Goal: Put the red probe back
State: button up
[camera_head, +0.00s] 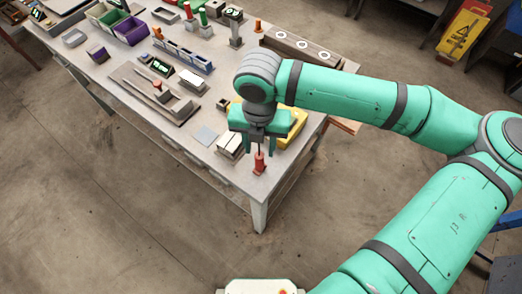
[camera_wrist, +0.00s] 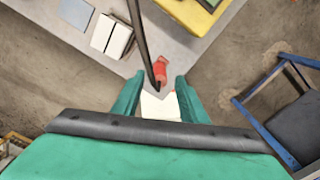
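The red probe (camera_head: 259,163) is at the near corner of the workbench, just below my gripper (camera_head: 260,151). In the wrist view, a short red body (camera_wrist: 161,70) shows just beyond the fingertips. A thin dark rod or lead runs down past it, between the fingers; I cannot tell whether it belongs to the probe. My gripper (camera_wrist: 157,95) is open, pointing down, with its two green fingers apart on either side of the rod. I see no finger touching the red body. A yellow case (camera_head: 297,130) lies behind my gripper, partly hidden by it.
The workbench (camera_head: 232,180) edge is close to my gripper, with open floor beyond. White blocks (camera_head: 231,145) and a grey plate (camera_head: 206,136) lie left of my gripper. A wooden tray (camera_head: 155,95) and several bins stand farther back. A blue-framed chair (camera_wrist: 285,110) shows at right.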

notch_tip(320, 180, up, 8)
jog(key=shift+r, duration=0.2)
dwell(0.5)
